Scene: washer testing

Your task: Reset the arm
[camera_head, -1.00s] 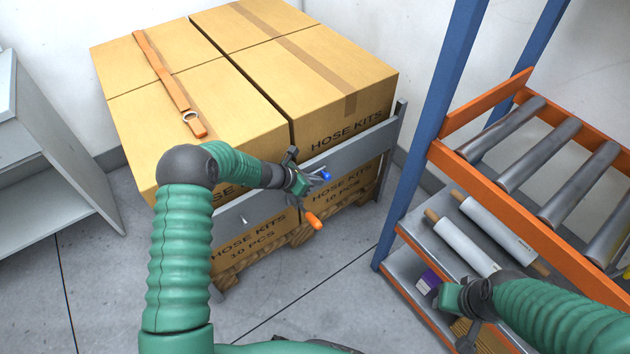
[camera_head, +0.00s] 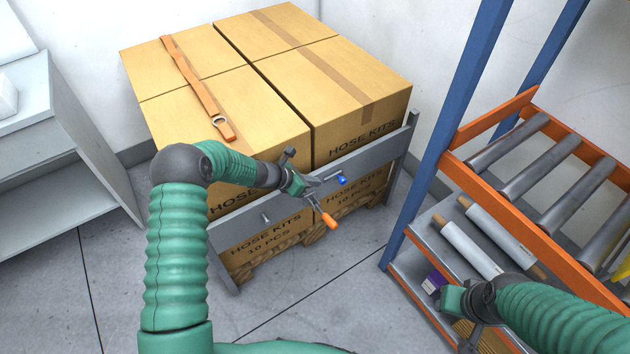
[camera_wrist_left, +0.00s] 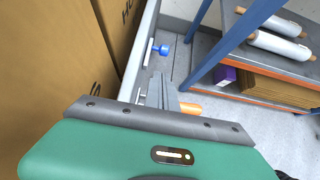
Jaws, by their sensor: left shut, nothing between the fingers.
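My left arm, green and ribbed, reaches in from the left in the head view. Its gripper (camera_head: 312,190) is in front of the grey rail across the boxes, shut with nothing held. In the left wrist view its fingers (camera_wrist_left: 163,90) are together. A blue-tipped fitting (camera_head: 342,180) sits on the rail just beyond the fingers; it also shows in the left wrist view (camera_wrist_left: 162,50). An orange-tipped piece (camera_head: 328,220) is close below the fingers; its mounting is hidden. My right gripper (camera_head: 466,315) is at the lower right by the rack, its fingers unclear.
Cardboard hose-kit boxes (camera_head: 250,100) on a pallet stand behind the grey rail (camera_head: 300,205). A blue-and-orange roller rack (camera_head: 500,190) with white rolls (camera_head: 470,247) is at right. Grey shelving (camera_head: 60,150) is at left. Floor in front is bare.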

